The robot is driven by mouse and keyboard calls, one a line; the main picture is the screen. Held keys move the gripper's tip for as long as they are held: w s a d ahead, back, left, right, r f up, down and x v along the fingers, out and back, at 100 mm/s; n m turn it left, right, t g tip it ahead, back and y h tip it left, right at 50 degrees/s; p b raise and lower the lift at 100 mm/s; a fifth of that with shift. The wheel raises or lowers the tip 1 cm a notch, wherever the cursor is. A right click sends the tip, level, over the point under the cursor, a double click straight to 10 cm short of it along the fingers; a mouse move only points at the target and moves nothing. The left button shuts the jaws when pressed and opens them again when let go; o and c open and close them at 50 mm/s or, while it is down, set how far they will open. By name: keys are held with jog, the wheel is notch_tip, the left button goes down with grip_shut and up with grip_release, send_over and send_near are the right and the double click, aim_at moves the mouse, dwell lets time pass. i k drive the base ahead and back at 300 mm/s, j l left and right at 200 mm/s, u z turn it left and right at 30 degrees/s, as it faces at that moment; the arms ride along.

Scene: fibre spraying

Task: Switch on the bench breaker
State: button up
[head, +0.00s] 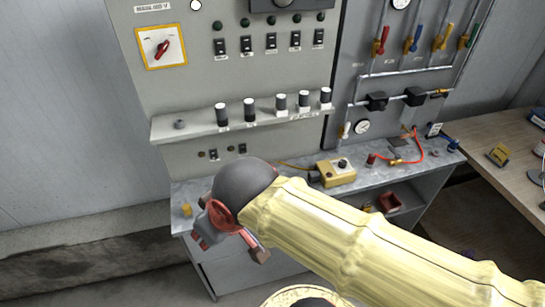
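A grey control panel (265,85) stands behind the bench. It has a row of black breaker switches (271,41) under green lamps; their labels are too small to read, so I cannot tell which is the bench breaker. Two smaller black switches (242,149) sit low on the panel, just above the bench. A red rotary switch (162,49) on a yellow-edged plate is at upper left, under a sign reading "MAIN 400 V". My gripper (231,246) hangs in front of the bench's left end, below and apart from all switches. Its fingers are spread and nothing shows between them.
A ledge with several black-and-white knobs (281,104) juts out below the breakers. On the metal bench (300,170) stand a yellow box (336,173) and a red hose (418,141). Colored valve levers (412,40) are at right. A wooden table (490,130) is far right.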

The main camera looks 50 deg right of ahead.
aim_at(319, 33)
jog(key=z, duration=1.95)
